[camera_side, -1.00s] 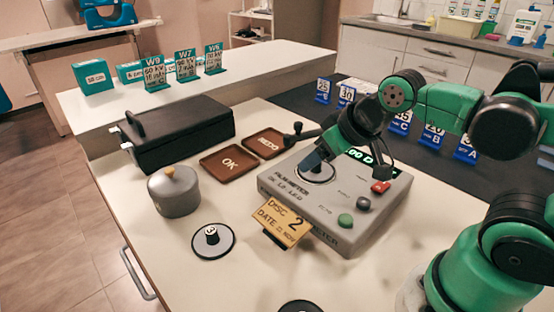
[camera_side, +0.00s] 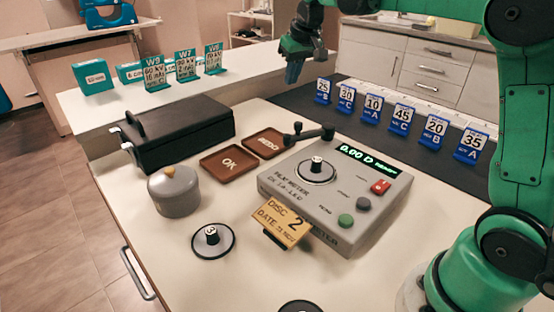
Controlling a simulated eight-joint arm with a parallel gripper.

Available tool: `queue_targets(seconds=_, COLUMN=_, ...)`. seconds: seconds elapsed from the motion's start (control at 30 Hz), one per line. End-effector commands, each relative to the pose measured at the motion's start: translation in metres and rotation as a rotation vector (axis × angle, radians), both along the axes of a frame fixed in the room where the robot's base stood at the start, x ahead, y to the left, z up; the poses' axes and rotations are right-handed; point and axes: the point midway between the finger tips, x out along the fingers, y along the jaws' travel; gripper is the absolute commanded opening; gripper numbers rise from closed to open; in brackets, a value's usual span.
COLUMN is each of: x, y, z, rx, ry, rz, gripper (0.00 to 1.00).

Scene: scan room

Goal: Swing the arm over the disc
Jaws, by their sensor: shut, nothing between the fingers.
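The grey film meter (camera_side: 290,196) stands on the white table. A disc (camera_side: 317,173) with a black, numbered knob sits on its top; the number is too small to read surely. The meter's black swing arm (camera_side: 310,133) lies along the back left edge, behind the disc and not over it. The display (camera_side: 366,158) reads 0.00 D. My gripper (camera_side: 291,80) is shut and empty, high up above and behind the meter, apart from the arm.
A card reading DISC 2 (camera_side: 282,222) stands at the meter's front. Left are disc 3 (camera_side: 213,240), a lidded grey pot (camera_side: 174,192), the OK tray (camera_side: 229,162), the REDO tray (camera_side: 264,143) and a black case (camera_side: 180,137). Blue number cards (camera_side: 400,119) line the dark strip.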

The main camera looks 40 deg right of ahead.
Motion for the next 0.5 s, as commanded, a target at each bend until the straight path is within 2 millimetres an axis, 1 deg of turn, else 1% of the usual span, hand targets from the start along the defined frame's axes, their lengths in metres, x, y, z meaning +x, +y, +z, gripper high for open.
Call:
queue_targets(seconds=0.03, x=0.006, y=-0.006, z=-0.002, rx=0.002, ry=0.009, rz=-0.007, gripper=0.0)
queue_targets(seconds=0.1, x=0.011, y=-0.012, z=-0.005, rx=0.005, ry=0.018, rz=-0.013, gripper=0.0)
queue_targets(seconds=0.2, x=0.015, y=-0.018, z=-0.007, rx=0.008, ry=0.027, rz=-0.019, gripper=0.0)
queue_targets(seconds=0.5, x=0.016, y=-0.02, z=-0.009, rx=0.009, ry=0.031, rz=-0.02, gripper=0.0)
